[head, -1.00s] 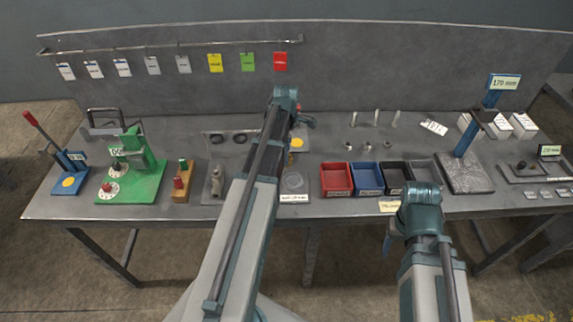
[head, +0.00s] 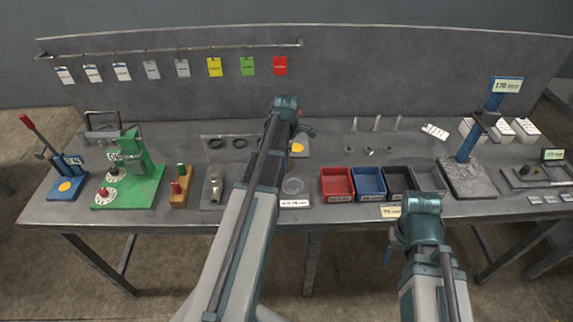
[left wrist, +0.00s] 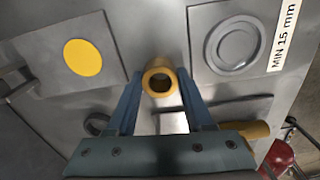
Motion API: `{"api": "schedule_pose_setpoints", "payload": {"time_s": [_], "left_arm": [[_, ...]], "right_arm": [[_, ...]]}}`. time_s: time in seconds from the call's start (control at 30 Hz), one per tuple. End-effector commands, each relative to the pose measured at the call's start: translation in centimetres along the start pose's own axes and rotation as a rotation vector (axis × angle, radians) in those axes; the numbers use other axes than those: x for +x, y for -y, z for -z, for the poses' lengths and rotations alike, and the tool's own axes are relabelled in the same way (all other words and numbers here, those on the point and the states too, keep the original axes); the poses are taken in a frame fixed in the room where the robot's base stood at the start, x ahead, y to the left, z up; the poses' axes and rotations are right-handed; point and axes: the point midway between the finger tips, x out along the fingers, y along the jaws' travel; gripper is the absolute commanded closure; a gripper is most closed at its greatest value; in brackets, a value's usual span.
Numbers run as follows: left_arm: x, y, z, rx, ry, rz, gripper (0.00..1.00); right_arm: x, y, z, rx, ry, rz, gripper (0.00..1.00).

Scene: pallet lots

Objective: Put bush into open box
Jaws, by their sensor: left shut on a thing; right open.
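The bush (left wrist: 158,78) is a hollow brass-coloured ring, seen end-on in the left wrist view. My left gripper (left wrist: 160,100) is shut on it, with a blue finger on either side. In the head view my left gripper (head: 306,131) is over the middle of the bench, behind the bins; the bush is not clear there. Open-topped boxes stand in a row at the front: red (head: 337,197), blue (head: 370,195), black (head: 398,193) and grey (head: 432,191). I cannot tell which is the open box. My right gripper (head: 389,252) is open and empty, before the bench's front edge.
A plate with a round recess (head: 293,186) lies left of the red box. A green press (head: 133,175) and a blue lever tool (head: 66,180) stand at left. A blue post gauge (head: 469,145) stands right of the boxes. Small rings and pins (head: 376,123) stand behind the boxes.

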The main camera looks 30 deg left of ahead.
Motion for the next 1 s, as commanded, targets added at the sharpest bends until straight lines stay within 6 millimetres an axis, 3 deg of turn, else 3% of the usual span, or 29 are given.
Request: {"api": "schedule_pose_setpoints", "payload": {"time_s": [0.27,0.6,1.0], "left_arm": [[-0.6,0.0,0.0,0.0,0.0,0.0,1.0],[-4.2,0.0,0.0,0.0,0.0,0.0,1.0],[-4.5,9.9,-2.1,0.002,0.0,0.0,1.0]], "right_arm": [[-0.6,-0.1,0.0,0.0,0.0,0.0,0.38],[-4.2,-0.4,-0.2,0.0,0.0,0.0,0.38],[-4.5,-0.4,-0.3,0.0,0.0,0.0,0.38]]}}
